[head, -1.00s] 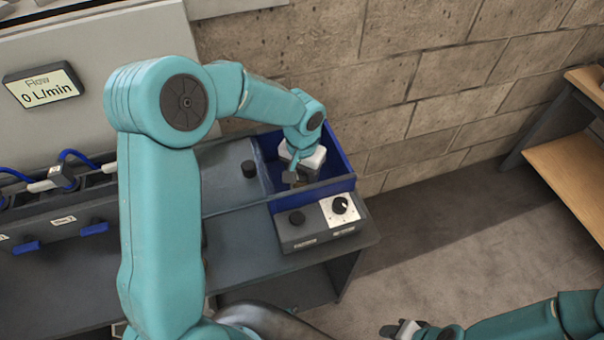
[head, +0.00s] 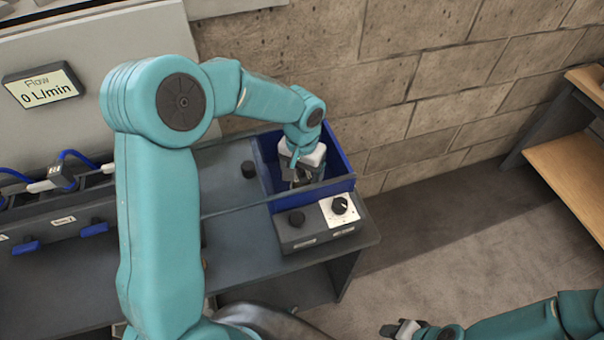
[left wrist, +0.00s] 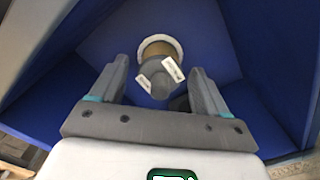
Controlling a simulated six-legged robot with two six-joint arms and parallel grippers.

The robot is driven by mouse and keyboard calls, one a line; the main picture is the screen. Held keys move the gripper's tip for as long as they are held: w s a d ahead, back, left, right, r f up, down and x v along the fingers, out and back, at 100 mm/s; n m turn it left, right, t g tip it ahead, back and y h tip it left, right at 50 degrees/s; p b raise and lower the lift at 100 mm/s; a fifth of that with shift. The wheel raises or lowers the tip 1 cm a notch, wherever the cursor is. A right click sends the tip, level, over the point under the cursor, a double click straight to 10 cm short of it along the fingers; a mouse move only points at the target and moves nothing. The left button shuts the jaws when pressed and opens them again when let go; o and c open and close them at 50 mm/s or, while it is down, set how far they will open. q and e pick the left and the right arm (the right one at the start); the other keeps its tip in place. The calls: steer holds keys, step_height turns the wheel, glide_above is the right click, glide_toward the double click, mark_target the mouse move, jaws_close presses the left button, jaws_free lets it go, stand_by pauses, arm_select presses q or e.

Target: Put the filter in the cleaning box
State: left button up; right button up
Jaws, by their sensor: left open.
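The cleaning box (head: 342,166) is a blue open-topped box at the end of the grey bench in the head view. My left gripper (head: 298,178) reaches down inside it. In the left wrist view the left gripper (left wrist: 159,66) is open, one finger on each side of the filter. The filter (left wrist: 158,72) has a grey end with white labels and a tan body with a pale rim. It is inside the blue box (left wrist: 265,60); contact with the fingers cannot be told. In the head view the gripper mostly hides it. My right gripper (head: 402,329) is at the bottom right, away from the bench.
A flow display (head: 42,86) reads 0 L/min. A block wall (head: 420,100) is close behind; a wooden shelf (head: 575,165) stands at right.

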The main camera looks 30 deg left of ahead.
arm_select(q)
step_height(320, 180, up, 11)
steer(key=shift+s, duration=0.1)
stand_by(0.5)
